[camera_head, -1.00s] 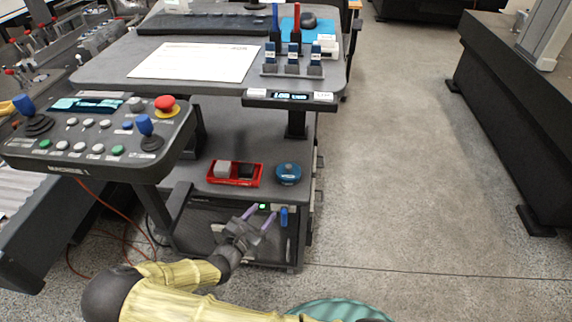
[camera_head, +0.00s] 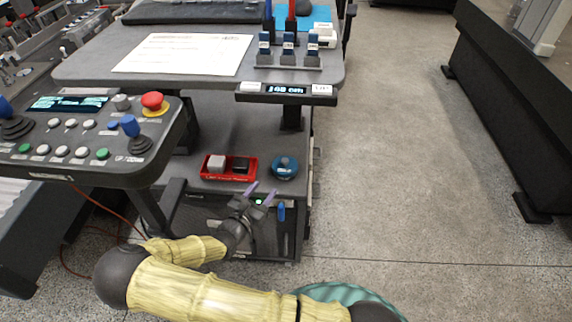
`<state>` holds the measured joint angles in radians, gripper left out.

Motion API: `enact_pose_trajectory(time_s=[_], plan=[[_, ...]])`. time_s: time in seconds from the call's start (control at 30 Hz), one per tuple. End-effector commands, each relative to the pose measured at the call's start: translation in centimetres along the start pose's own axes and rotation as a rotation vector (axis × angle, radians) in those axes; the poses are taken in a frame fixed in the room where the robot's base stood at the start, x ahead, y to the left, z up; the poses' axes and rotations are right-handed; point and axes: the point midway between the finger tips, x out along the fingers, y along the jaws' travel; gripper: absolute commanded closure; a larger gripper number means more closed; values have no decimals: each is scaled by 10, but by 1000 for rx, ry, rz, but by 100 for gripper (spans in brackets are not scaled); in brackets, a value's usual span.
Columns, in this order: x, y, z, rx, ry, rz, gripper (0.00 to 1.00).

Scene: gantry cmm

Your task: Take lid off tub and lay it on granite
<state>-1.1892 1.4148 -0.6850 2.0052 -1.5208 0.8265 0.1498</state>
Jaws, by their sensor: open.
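A round blue tub with a lid (camera_head: 285,167) sits on the lower shelf of the dark desk, right of a red tray. A small knob-like dark shape shows on top of its lid. My gripper (camera_head: 261,192) is open and empty, its two purple fingertips pointing up toward the shelf front. It is just below and left of the tub in the picture, apart from it as far as I can tell. A black slab-like base (camera_head: 510,95) at the right carries a grey column; I cannot tell for certain whether it is the granite.
The red tray (camera_head: 207,176) holds a light and a dark block. Above the shelf hangs the desk top (camera_head: 100,72) with a paper sheet (camera_head: 185,53) and a small rack (camera_head: 290,67). A control panel (camera_head: 80,135) stands at left. The floor (camera_head: 400,130) at right is clear.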

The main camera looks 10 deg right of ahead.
Motion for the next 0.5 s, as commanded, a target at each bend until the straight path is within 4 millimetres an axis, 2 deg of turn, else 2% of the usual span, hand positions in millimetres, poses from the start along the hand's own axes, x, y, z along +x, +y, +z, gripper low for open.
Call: enact_pose_trajectory(time_s=[0.3,0.5], plan=[[60,-4,-1,0,0,-9,52],[83,-4,0,2,1,-9,52]])
